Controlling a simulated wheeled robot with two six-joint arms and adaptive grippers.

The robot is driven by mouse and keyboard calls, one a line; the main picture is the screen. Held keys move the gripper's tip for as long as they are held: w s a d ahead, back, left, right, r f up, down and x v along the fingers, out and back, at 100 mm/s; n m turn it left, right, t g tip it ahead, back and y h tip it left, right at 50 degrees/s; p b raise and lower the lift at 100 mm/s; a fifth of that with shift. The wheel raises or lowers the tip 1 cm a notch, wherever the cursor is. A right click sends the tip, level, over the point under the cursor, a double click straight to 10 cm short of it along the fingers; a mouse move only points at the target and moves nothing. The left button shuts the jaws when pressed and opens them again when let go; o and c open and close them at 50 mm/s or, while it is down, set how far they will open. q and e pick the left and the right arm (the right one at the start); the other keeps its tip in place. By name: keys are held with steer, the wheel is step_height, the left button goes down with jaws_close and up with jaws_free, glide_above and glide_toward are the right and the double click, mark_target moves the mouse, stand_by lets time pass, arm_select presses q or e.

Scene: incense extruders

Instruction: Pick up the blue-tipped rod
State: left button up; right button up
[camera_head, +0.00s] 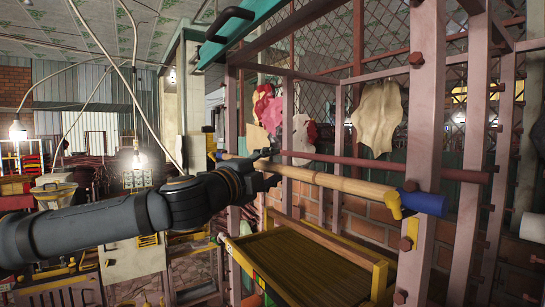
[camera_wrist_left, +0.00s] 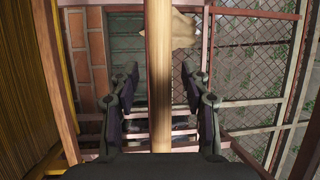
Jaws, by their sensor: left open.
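The blue-tipped rod (camera_head: 335,182) is a long pale wooden pole with a blue sleeve (camera_head: 425,202) at its right end. It lies nearly level across the front of a pinkish frame, beside a yellow hook (camera_head: 395,205) near the blue end. My left gripper (camera_head: 268,170) is at the rod's left part. In the left wrist view, the rod (camera_wrist_left: 158,60) runs lengthwise between the open fingers (camera_wrist_left: 160,75), with a gap on both sides. The blue tip is out of that view. My right gripper is not in view.
Pinkish posts (camera_head: 422,130) with bolts stand close behind and beside the rod. A thinner dark red bar (camera_head: 380,164) runs just behind it. A yellow-edged slatted tray (camera_head: 300,265) sits below. A bulb (camera_head: 137,160) hangs at left.

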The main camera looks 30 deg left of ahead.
arm_select(q)
steer(key=shift+s, duration=0.2)
steer(key=shift+c, duration=1.8)
steer(key=shift+w, duration=0.1)
jaws_close()
